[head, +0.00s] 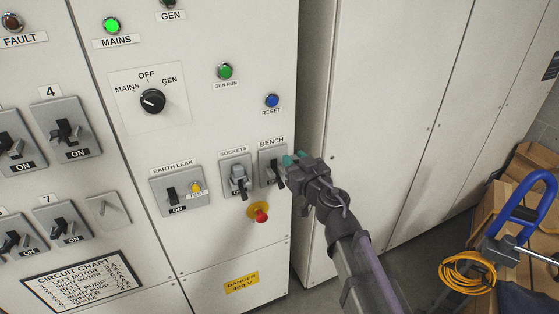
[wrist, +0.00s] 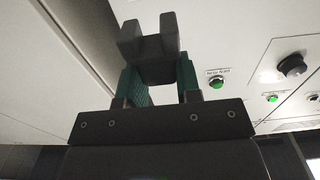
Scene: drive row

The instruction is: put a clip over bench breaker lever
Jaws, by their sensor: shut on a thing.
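The bench breaker (head: 266,156) is a grey plate under the BENCH label on the white panel in the head view. Its black lever (head: 277,176) shows partly, just left of my gripper. My gripper (head: 295,159) is at the right edge of that breaker, partly covering it. In the wrist view my gripper (wrist: 158,76) has its teal fingers shut on a dark grey notched clip (wrist: 152,48). The clip's two prongs point away from the palm. I cannot make out the clip clearly in the head view, nor tell whether it touches the lever.
The sockets breaker (head: 237,177) is close on the left, with a red emergency button (head: 259,214) below. The blue reset button (head: 271,101) is above. A tall cabinet (head: 380,110) stands right of a gap.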

